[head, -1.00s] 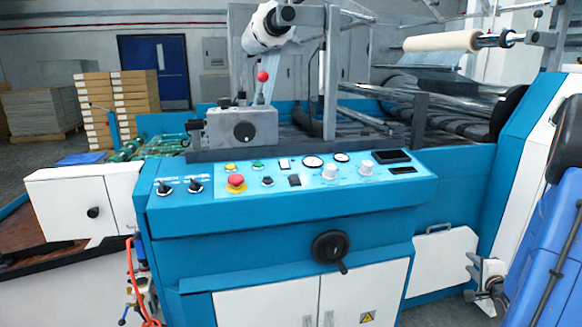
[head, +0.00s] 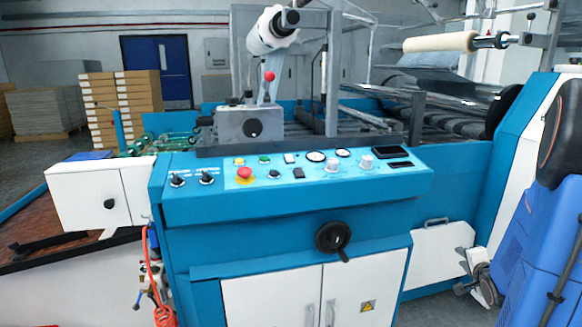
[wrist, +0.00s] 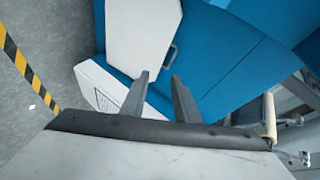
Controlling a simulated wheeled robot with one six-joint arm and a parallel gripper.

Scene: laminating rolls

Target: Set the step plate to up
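I cannot pick out the step plate with certainty. Which way any plate is set cannot be told. In the wrist view, a white panel with a dark handle (wrist: 145,28) lies beyond my gripper (wrist: 160,77). My gripper's two grey fingers are apart with nothing between them.
The blue laminating machine (head: 290,225) fills the middle, with a control panel, a red stop button (head: 244,173) and a black handwheel (head: 332,237). A cream roll (head: 440,43) is at upper right. Yellow-black floor tape (wrist: 27,72) crosses open grey floor in the wrist view.

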